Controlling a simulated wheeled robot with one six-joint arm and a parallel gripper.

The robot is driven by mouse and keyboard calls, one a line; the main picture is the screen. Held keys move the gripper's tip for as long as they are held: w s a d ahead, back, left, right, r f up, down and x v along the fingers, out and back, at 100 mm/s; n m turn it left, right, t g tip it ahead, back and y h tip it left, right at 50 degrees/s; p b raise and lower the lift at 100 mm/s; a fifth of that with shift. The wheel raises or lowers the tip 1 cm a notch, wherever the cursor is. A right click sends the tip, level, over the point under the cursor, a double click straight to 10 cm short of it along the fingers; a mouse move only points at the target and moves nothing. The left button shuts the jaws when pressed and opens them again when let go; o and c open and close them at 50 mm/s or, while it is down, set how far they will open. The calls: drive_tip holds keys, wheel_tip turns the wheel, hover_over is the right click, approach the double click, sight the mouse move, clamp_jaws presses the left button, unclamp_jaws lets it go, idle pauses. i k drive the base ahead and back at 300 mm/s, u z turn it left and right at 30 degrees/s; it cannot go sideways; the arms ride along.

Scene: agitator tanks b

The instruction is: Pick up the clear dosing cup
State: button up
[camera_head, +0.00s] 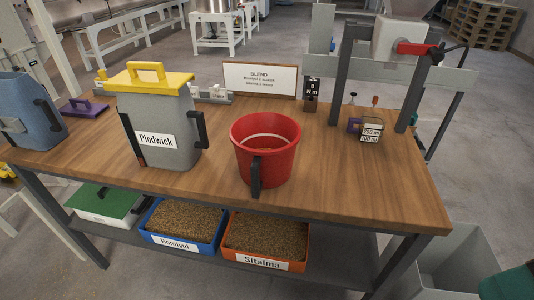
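The clear dosing cup (371,131) stands on the wooden table toward its right side, in front of the grey frame. It looks small and see-through, with white volume labels on its front and a dark handle at its left. Its contents cannot be made out. My gripper is not in view.
A red bucket (265,160) stands left of the cup, near the front edge of the wooden table (330,185). The grey frame (343,80) with a red-handled lever (414,48) rises behind it. A grey Plodwick container (160,115) stands left. The table's front right is clear.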

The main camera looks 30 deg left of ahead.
sight(372, 128)
drive_tip(key=z, duration=2.95)
drive_tip(key=k, duration=2.1)
drive_tip(key=u, duration=1.9)
drive_tip(key=i, duration=1)
drive_tip(key=u, duration=0.1)
